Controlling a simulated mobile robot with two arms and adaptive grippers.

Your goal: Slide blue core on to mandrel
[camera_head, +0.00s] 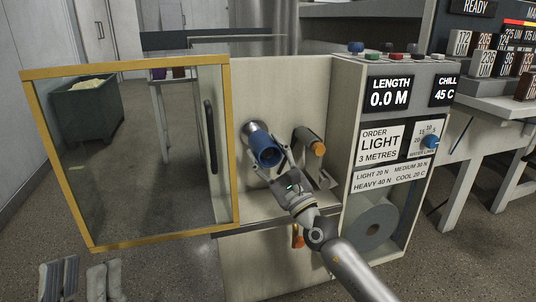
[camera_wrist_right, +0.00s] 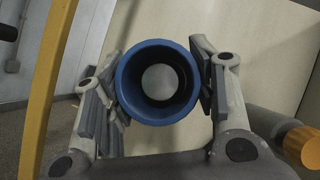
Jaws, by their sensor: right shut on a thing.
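The blue core (camera_head: 268,149) is a short hollow tube in front of the pale machine panel. My right gripper (camera_head: 267,157) is shut on it, one finger on each side. In the right wrist view the core (camera_wrist_right: 128,82) is seen end-on, with a pale round disc centred deep inside its bore. The silver mandrel (camera_head: 252,129) shows just behind the core in the head view, roughly in line with it. I cannot tell how far the core is around it. My left gripper (camera_head: 82,270) is open and empty at the lower left edge.
A yellow-framed clear door (camera_head: 232,150) stands open to the left. An orange-tipped dark roller (camera_head: 310,140) juts out right of the core, close to my right gripper. A grey roll (camera_head: 358,232) sits in the lower bay. A control panel (camera_head: 395,140) is at right.

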